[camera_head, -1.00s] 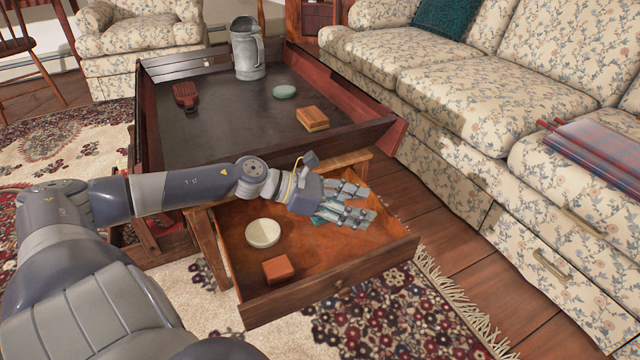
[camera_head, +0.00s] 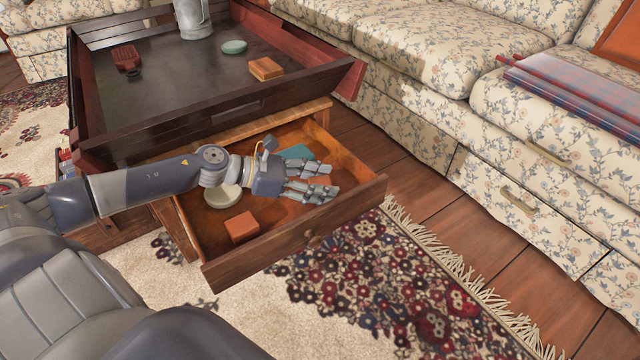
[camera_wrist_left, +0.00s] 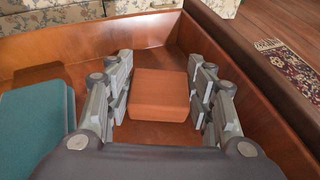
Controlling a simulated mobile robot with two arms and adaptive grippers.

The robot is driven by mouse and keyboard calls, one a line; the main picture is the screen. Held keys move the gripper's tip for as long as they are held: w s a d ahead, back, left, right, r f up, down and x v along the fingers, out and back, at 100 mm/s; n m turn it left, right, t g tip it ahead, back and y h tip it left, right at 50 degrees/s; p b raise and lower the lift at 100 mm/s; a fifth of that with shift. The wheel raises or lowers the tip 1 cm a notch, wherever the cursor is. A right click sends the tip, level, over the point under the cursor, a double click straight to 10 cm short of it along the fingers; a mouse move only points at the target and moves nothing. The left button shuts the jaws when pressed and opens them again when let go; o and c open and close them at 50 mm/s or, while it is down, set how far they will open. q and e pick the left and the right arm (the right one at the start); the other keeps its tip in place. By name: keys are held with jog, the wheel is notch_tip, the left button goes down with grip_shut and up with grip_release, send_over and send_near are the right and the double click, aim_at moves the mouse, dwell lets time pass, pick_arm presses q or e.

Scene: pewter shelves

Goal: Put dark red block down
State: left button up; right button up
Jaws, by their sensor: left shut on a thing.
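My left gripper (camera_head: 312,184) is over the right part of the open wooden drawer (camera_head: 290,241). In the left wrist view its fingers (camera_wrist_left: 160,98) are shut on the sides of a reddish-brown block (camera_wrist_left: 160,93), taken as the dark red block. The wrist view shows drawer floor and walls around the block; I cannot tell whether it touches the floor. In the head view the fingers hide this block. My right gripper is not in view.
The drawer also holds an orange block (camera_head: 242,227), a pale round disc (camera_head: 222,197) and a teal block (camera_head: 296,153), left of the fingers in the wrist view (camera_wrist_left: 35,125). The dark tray table (camera_head: 180,95) stands behind. A sofa (camera_head: 480,60) is at right.

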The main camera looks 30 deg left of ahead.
pick_arm(q)
jog(key=shift+f, duration=0.2)
jog(key=o, duration=1)
jog(key=shift+r, duration=0.1)
